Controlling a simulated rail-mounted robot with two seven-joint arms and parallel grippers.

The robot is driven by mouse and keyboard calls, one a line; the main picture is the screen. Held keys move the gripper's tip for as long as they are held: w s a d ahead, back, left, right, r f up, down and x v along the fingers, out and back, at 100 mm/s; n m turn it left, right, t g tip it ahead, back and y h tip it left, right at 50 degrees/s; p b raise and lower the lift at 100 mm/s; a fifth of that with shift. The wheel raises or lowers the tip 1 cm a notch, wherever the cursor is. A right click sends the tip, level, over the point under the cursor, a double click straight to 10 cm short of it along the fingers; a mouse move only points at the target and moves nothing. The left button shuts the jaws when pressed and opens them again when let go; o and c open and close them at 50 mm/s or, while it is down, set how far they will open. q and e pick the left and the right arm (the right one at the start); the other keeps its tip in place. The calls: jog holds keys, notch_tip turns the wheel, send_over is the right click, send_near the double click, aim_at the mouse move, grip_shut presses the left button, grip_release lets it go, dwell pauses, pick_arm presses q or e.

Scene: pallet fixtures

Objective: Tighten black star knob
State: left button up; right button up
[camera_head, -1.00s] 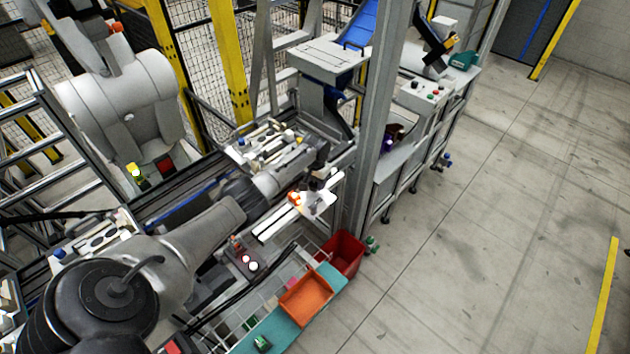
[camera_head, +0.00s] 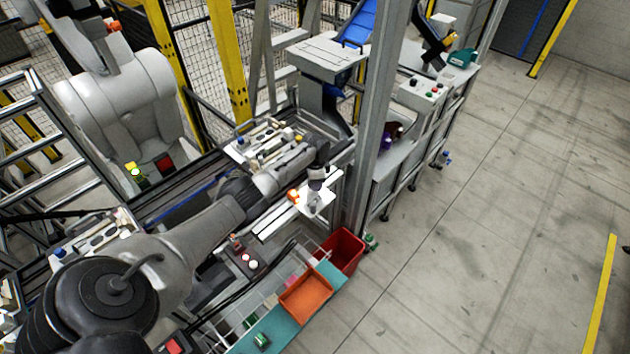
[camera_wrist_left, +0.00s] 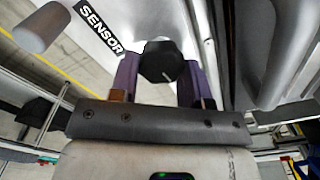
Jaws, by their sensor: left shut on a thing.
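The black star knob (camera_wrist_left: 160,62) shows in the left wrist view as a dark round cap with a pale mark on its face. It sits between the two purple fingers of my left gripper (camera_wrist_left: 157,80), which is shut on it. A white panel with a "SENSOR" label (camera_wrist_left: 96,27) lies just behind the knob. In the head view my left gripper (camera_head: 315,186) is small, at the end of the grey arm, over a white plate (camera_head: 323,203) beside an orange light (camera_head: 293,195). The knob is too small to make out there. My right gripper is not in view.
A pallet fixture with several parts (camera_head: 268,143) lies on the conveyor behind my arm. A grey post (camera_head: 380,120) stands close to the right of the gripper. An orange tray (camera_head: 306,298) and a red bin (camera_head: 345,250) are in front. The floor at the right is clear.

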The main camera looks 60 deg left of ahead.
pick_arm(q)
jog(key=shift+m, duration=0.5)
jog(key=o, duration=0.9)
jog(key=shift+o, duration=0.2)
notch_tip(320, 180, up, 14)
jog(key=p, duration=0.2)
jog(key=shift+f, duration=0.1)
dwell(0.4)
